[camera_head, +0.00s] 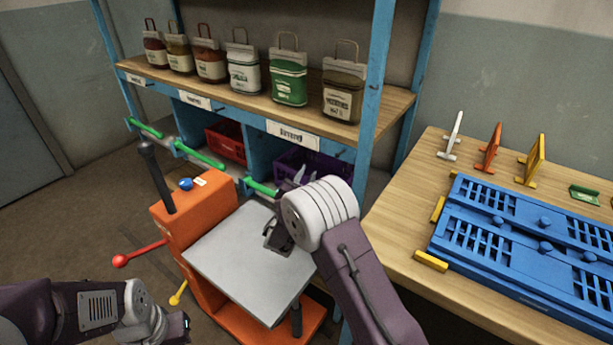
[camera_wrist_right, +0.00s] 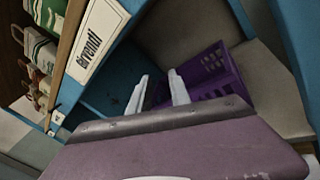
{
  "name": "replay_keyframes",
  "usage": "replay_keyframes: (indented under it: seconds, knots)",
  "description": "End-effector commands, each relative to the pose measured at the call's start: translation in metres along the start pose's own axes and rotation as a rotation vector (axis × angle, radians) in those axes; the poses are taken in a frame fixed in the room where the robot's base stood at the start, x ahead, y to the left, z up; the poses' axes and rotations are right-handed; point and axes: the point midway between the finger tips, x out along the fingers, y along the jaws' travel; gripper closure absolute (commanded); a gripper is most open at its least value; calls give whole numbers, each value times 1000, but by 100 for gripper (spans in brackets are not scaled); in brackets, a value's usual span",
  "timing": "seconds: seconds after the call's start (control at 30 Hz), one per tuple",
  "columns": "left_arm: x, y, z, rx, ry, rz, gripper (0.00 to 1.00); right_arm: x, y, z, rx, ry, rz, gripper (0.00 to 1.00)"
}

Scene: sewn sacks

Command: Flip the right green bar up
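Three green bars sit along the shelf's lower front edge in the head view. The right green bar (camera_head: 262,187) is at the front of the rightmost bay, just left of my right gripper (camera_head: 304,175). My right gripper also shows in the wrist view (camera_wrist_right: 158,80), with its two pale fingers apart and nothing visible between them. It points into the bay towards the purple crate (camera_wrist_right: 212,72). The right green bar does not show in the wrist view. My left gripper (camera_head: 184,326) is low at the left, and its fingers cannot be made out.
An orange lift cart (camera_head: 185,232) with a grey platform (camera_head: 235,250) stands before the shelf, under my right arm. Several sacks stand on the upper shelf board. A red crate (camera_head: 226,143) is in the middle bay. A wooden table (camera_head: 395,225) with blue racks (camera_head: 520,250) is at the right.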

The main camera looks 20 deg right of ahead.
Motion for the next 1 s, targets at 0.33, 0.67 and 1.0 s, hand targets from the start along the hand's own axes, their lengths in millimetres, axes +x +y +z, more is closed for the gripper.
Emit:
replay_keyframes:
  seconds: [0.33, 0.67, 1.0]
  knots:
    - [0, 0, 0, 0, 0, 0, 100, 0, 0, 0, 0, 0, 0, 100]
    - [0, 0, 0, 0, 0, 0, 100, 0, 0, 0, 0, 0, 0, 100]
    - [0, 0, 0, 0, 0, 0, 100, 0, 0, 0, 0, 0, 0, 100]
